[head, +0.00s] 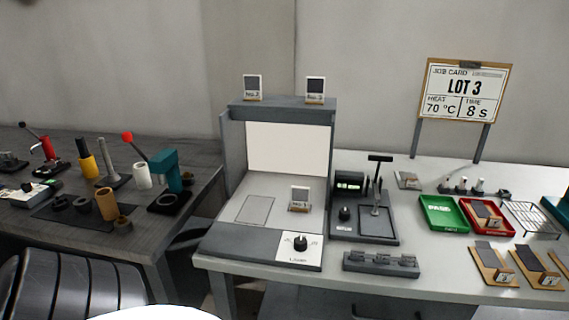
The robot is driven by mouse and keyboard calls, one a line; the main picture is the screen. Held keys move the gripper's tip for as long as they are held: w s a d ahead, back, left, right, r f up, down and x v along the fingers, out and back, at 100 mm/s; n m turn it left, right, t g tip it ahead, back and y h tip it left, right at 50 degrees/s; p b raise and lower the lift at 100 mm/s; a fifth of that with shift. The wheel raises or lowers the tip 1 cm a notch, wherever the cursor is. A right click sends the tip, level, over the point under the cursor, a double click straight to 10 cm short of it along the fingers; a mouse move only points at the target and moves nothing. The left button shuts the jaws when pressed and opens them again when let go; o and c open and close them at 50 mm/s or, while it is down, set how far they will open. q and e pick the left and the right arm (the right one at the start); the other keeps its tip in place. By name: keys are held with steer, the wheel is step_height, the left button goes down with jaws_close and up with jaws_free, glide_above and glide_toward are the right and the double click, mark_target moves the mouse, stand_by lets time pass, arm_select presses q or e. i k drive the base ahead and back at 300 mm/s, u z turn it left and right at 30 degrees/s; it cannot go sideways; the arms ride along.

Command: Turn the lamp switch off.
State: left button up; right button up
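The lamp switch (301,243) is a black rotary knob on a white plate marked LAMP, at the front right of the grey light booth's base (240,246). The plate carries small markings around the knob, too small to read. The booth's back panel (286,149) looks bright and pale. A small framed sample labelled No.1 (299,198) stands on the booth floor, behind the switch. Neither of my grippers shows in the head view.
A press with a lever (376,190) stands right of the booth. A grey rack (381,264) lies in front of it. Green (443,213) and red (470,207) trays sit further right. A job card (463,92) stands behind. The left table (60,160) holds several tools.

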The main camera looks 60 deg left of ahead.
mark_target(300, 243)
steer(key=u, duration=1.75)
steer(key=k, duration=0.5)
steer(key=u, duration=1.4)
steer(key=i, duration=0.9)
steer(key=z, duration=1.1)
